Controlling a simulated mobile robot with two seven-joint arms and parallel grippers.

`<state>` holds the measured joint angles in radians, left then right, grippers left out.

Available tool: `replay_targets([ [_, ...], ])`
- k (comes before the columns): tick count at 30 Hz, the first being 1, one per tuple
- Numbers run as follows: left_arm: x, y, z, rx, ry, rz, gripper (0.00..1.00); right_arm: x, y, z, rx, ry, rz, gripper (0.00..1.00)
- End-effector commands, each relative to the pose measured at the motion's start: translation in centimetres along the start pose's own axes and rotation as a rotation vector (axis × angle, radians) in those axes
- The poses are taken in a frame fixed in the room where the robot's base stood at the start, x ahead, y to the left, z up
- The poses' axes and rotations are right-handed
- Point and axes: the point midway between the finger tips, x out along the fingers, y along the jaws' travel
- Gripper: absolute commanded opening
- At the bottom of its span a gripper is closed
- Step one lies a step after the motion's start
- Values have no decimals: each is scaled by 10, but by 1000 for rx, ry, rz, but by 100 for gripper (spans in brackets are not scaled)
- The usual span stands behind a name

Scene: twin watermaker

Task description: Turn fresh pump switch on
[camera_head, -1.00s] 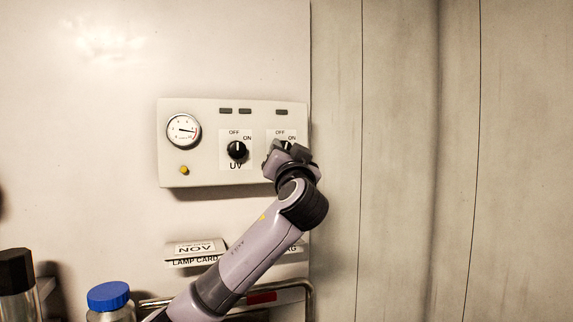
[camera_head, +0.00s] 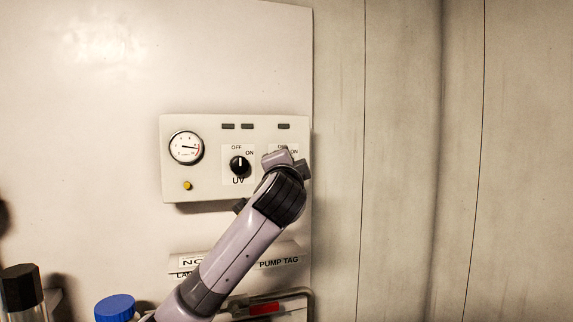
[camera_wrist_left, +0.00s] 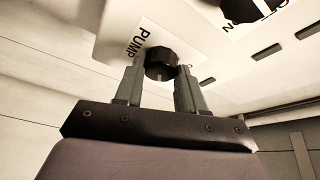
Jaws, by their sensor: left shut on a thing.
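The pump switch is a black round knob (camera_wrist_left: 161,62) on a plate marked PUMP (camera_wrist_left: 138,42), seen in the left wrist view. A pale pointer mark shows on its near side. My left gripper (camera_wrist_left: 158,72) has one finger on each side of the knob and is shut on it. In the head view my left gripper (camera_head: 285,160) covers the pump knob, leaving only parts of its OFF and ON labels showing. Which label the pump knob points to is hidden there. My right gripper is in neither view.
The pale control panel (camera_head: 210,188) also carries a gauge (camera_head: 186,147), a yellow button (camera_head: 187,185) and a UV knob (camera_head: 239,166) pointing to OFF. Several dark indicators run along its top.

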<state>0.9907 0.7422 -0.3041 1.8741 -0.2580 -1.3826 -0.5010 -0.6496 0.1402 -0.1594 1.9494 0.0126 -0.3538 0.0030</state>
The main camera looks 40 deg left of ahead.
Motion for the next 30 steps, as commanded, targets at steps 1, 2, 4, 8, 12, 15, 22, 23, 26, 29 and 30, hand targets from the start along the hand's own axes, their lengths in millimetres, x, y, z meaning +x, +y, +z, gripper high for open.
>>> replay_targets([
  [1,0,1,0,14,0,8,9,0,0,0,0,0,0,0],
  [2,0,1,0,20,0,11,9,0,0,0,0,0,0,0],
  [4,0,1,0,33,0,16,9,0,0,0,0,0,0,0],
  [8,0,1,-1,45,0,22,9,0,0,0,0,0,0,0],
  [12,0,2,-1,48,0,23,9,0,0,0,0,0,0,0],
  [15,0,2,-1,48,0,23,9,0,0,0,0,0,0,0],
  [22,0,1,-1,47,0,23,64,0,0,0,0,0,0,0],
  [23,0,1,-1,47,0,22,64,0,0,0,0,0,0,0],
  [26,0,1,0,46,-1,21,64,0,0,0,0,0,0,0],
  [29,0,0,0,46,-1,20,64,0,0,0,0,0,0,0],
  [30,-1,0,0,46,-1,20,64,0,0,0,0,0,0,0],
])
